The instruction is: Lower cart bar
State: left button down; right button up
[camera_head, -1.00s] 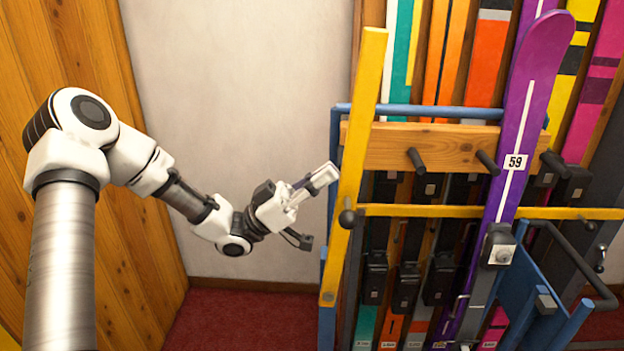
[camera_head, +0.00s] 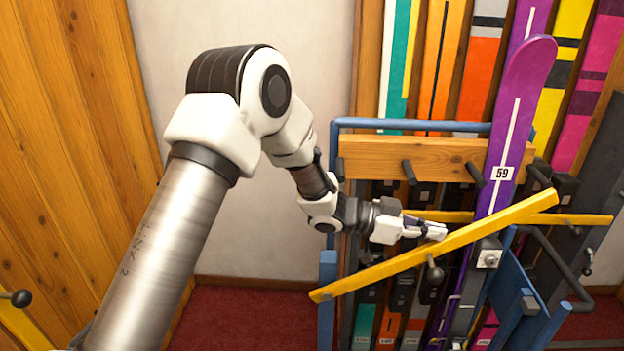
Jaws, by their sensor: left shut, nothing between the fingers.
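The yellow cart bar (camera_head: 380,270) slants from its pivot end at the lower left up to its free end at the right. It crosses in front of the cart's blue frame and the purple ski (camera_head: 520,90), which has a "59" tag. A dark knob (camera_head: 434,270) sticks out of the bar. My left gripper (camera_head: 440,231) is shut and empty, with its fingertips at the bar's upper edge near the middle. I cannot tell for sure whether they touch it. My right gripper is not in view.
The cart's wooden crosspiece (camera_head: 370,158) carries dark pegs. A second yellow bar (camera_head: 580,220) runs level behind the slanted one. Colourful skis (camera_head: 480,70) stand in a rack behind. A yellow piece with a black knob (camera_head: 20,299) shows at the left edge. Red carpet (camera_head: 240,315) lies clear at left.

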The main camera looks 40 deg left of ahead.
aim_at(428, 244)
pick_arm(q)
jog(key=w+d+f+g+y+p, duration=0.1)
jog(key=d+f+y+p, duration=0.1)
jog(key=f, duration=0.6)
jog(key=w+d+f+g+y+p, duration=0.2)
jog(key=d+f+y, duration=0.1)
jog(key=f, duration=0.4)
jog(key=shift+d+f, duration=0.4)
jog(key=shift+d, duration=0.05)
jog(key=s+a+r, duration=0.1)
jog(key=a+r, duration=0.1)
jog(key=r, duration=0.2)
jog(key=a+r+p, duration=0.1)
jog(key=r, duration=0.3)
jog(key=s+a+r+p, duration=0.1)
jog(key=a+r, duration=0.1)
jog(key=r, duration=0.1)
jog(key=shift+s+a+r, duration=0.3)
jog(key=shift+s+r, duration=0.05)
jog(key=shift+r, duration=0.05)
jog(key=shift+s+a+r, duration=0.15)
jog(key=shift+a+r, duration=0.1)
jog(key=shift+r, duration=0.05)
